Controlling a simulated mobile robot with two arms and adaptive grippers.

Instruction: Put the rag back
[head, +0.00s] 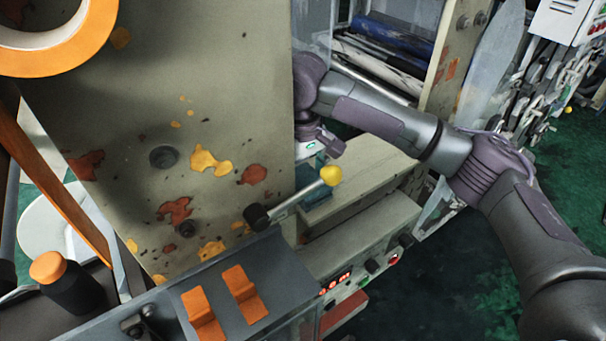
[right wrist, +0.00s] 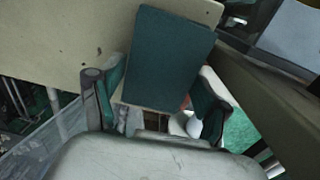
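A flat dark teal piece, which looks like the folded rag (right wrist: 168,58), shows in the right wrist view in front of a cream surface. My right gripper (right wrist: 152,90) has its two teal-padded fingers spread far apart, one beside each edge of it. I cannot tell whether the pads press on it. In the head view my right gripper (head: 314,180) points down behind the yellow-knobbed lever, beside the tall cream panel. Teal shows there, but rag and finger pads are hard to tell apart. My left gripper is not in view.
The stained cream panel (head: 225,100) stands close left of my right arm. A lever with a yellow knob (head: 331,175) sticks out in front of the gripper. A control box with orange switches (head: 240,283) and a black bottle with an orange cap (head: 70,285) are nearer. Green floor is at right.

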